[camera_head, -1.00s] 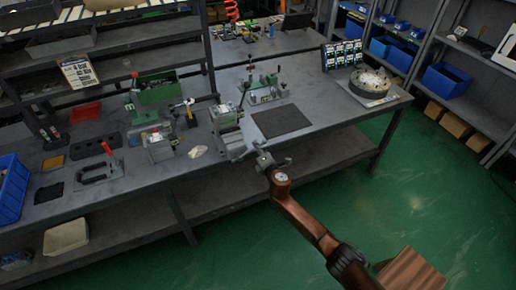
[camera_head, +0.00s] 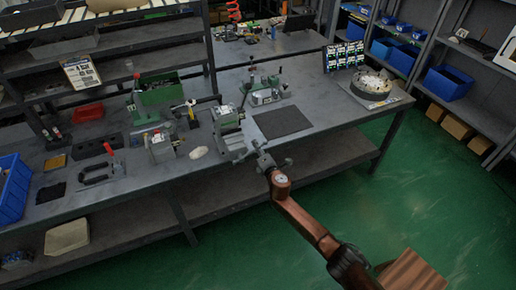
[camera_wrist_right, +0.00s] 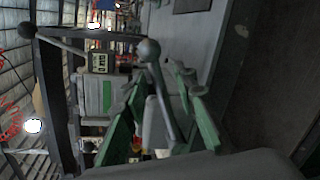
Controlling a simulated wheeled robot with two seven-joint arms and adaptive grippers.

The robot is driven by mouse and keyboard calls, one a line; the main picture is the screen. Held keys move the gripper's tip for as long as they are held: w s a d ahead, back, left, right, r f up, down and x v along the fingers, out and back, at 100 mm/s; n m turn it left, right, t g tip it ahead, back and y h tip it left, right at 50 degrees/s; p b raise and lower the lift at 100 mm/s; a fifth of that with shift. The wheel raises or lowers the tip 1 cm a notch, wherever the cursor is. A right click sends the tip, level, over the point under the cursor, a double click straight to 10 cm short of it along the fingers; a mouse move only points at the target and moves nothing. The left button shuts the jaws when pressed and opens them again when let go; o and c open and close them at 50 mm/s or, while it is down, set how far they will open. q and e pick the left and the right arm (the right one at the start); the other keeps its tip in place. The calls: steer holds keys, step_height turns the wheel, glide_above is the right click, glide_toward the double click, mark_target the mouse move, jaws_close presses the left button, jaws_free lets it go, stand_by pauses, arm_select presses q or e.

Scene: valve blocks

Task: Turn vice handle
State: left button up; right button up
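The grey-green vice (camera_head: 228,122) stands at the front edge of the workbench in the head view. In the right wrist view its body (camera_wrist_right: 92,95) is partly hidden behind the gripper. A handle rod with a ball end (camera_wrist_right: 149,48) runs down between the fingers of my right gripper (camera_wrist_right: 160,105). A second ball-ended rod (camera_wrist_right: 62,46) points to the upper left. The green fingers are spread to either side of the near rod, and I cannot tell whether they touch it. In the head view my right gripper (camera_head: 266,155) is at the vice's front, by the bench edge. My left gripper is not in view.
A dark mat (camera_head: 282,122) lies right of the vice. A lever fixture (camera_head: 263,92) stands behind it. A small block fixture (camera_head: 160,147) and a white piece (camera_head: 198,153) lie to the left. Green floor (camera_head: 300,235) is open in front of the bench.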

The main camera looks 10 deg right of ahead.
steer(key=v, duration=1.2)
stand_by(0.5)
